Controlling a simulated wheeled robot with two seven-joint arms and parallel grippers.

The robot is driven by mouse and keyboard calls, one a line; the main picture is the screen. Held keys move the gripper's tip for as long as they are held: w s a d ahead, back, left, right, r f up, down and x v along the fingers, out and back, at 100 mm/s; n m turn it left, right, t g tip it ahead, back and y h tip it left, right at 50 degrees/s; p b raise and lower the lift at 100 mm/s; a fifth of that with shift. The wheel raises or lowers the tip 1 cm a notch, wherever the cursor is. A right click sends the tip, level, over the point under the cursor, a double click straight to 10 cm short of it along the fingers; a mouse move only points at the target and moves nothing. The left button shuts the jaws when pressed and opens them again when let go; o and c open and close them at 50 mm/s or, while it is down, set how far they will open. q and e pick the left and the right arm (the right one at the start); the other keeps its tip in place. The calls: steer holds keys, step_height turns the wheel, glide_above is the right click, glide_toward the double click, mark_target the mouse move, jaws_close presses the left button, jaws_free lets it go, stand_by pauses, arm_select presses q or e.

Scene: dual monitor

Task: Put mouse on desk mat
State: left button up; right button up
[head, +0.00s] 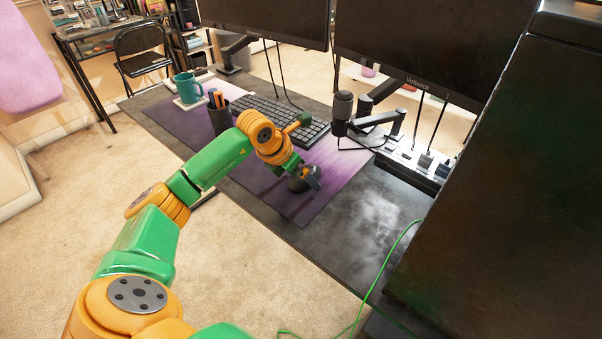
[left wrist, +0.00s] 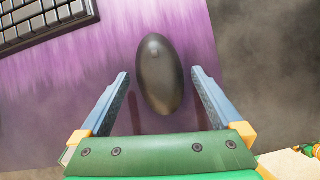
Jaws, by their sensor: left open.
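The dark oval mouse (left wrist: 159,75) rests on the purple desk mat (left wrist: 110,60), near the mat's right edge, in the left wrist view. In the head view the mouse (head: 297,185) shows partly behind my gripper, on the right part of the desk mat (head: 310,213). My left gripper (left wrist: 160,76) is open, with one finger on each side of the mouse's near half and a visible gap to each finger. It also shows in the head view (head: 309,177), low over the mat. My right gripper is not in view.
A black keyboard (head: 285,118) lies on the mat beyond the arm. A pen cup (head: 219,117) and a teal mug (head: 187,87) stand at the left. A microphone (head: 342,110) and monitors (head: 425,45) stand behind. The desk (head: 370,215) right of the mat is bare.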

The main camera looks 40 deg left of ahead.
arm_select(q)
steer(key=v, duration=1.2)
steer(key=shift+f, duration=0.1)
